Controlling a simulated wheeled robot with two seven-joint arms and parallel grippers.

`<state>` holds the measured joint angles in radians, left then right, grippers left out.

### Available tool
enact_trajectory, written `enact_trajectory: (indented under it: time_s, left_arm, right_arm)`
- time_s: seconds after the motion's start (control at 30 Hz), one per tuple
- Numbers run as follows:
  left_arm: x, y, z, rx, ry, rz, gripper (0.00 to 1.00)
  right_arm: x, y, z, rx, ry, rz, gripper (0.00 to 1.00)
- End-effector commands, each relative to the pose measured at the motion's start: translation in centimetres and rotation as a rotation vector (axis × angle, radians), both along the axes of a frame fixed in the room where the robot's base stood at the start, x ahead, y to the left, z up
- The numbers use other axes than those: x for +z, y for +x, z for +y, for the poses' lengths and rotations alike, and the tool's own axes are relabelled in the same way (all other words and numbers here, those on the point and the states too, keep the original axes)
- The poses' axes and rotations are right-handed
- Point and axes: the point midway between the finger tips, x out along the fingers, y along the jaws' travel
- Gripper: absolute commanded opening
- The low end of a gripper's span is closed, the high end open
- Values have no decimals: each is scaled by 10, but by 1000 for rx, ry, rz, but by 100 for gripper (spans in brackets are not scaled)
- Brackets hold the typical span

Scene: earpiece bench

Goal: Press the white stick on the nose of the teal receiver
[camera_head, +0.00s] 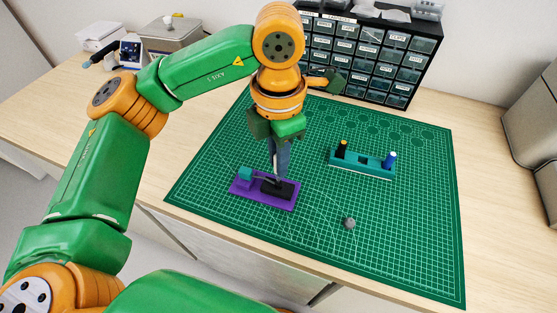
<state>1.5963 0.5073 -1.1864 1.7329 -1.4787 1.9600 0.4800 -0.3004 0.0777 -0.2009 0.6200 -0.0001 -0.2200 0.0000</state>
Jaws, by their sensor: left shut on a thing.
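My left gripper (278,172) points straight down over the purple plate (243,193), close to the black block on it. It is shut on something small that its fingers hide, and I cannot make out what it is. The teal receiver (246,174) sits at the plate's left, just left of my fingertips. A thin grey piece runs from it toward the black block (282,190). Its nose is too small to tell. A blue-topped stick with white below (390,159) stands at the right end of a teal holder (364,162). My right gripper is not in view.
A black-topped stick (341,149) stands at the holder's left end. A small grey knob (349,222) lies on the green cutting mat (410,250). A drawer cabinet (365,50) stands at the back. The mat's right and front parts are clear.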

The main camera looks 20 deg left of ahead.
Motion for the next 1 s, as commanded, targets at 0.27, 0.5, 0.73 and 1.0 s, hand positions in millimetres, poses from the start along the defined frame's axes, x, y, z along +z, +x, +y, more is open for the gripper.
enact_trajectory:
  time_s: [0.27, 0.5, 0.73, 1.0]
  left_arm:
    - [0, 0, 0, 0, 0, 0, 0]
    - [0, 0, 0, 0, 0, 0, 0]
    - [-4, 0, 0, 0, 0, 0, 0]
    - [-8, 0, 0, 0, 0, 0, 0]
  right_arm:
    - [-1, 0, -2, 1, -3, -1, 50]
    - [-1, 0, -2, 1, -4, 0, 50]
    - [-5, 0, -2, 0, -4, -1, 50]
    - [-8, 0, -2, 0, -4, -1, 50]
